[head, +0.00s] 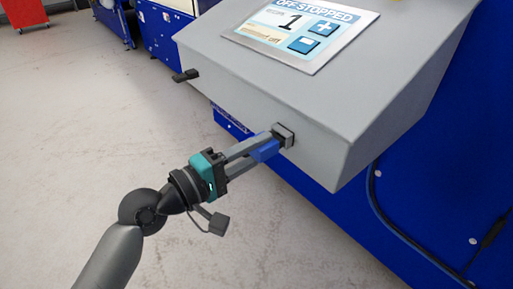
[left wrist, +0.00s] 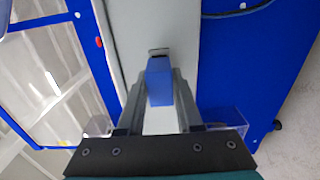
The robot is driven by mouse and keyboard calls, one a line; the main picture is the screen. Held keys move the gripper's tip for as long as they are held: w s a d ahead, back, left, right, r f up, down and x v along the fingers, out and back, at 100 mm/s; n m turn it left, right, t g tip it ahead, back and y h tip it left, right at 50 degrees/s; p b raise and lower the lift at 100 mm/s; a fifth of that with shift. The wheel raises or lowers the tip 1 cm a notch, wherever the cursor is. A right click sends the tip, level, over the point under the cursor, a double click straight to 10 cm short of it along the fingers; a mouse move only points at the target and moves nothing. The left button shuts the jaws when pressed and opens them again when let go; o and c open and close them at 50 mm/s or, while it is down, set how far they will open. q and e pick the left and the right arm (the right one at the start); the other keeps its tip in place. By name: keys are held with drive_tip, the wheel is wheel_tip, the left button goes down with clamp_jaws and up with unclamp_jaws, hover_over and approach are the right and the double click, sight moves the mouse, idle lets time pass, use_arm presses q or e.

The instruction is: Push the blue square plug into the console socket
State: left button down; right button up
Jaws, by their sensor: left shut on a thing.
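The blue square plug (head: 266,151) is held between the fingers of my left gripper (head: 262,149), which is shut on it. The plug points at the console socket (head: 285,135), a dark square fitting on the grey front face of the console (head: 330,95). In the left wrist view the plug (left wrist: 159,82) lies between the two grey fingers, with its far end at the socket (left wrist: 159,51). Its far end seems to meet the socket, but I cannot tell whether or how deep it is in. My right gripper is not in view.
A display panel (head: 303,28) reading "OFF STOPPED" sits on the console's sloped top. A dark knob or latch (head: 186,76) sticks out at the console's left edge. A blue machine body (head: 450,140) with a cable stands at the right. The grey floor (head: 80,130) at the left is clear.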

sight(253, 152)
use_arm(q)
drive_tip(key=shift+x, duration=0.8)
drive_tip(key=c, duration=0.5)
unclamp_jaws()
drive_tip(key=shift+v, duration=2.95)
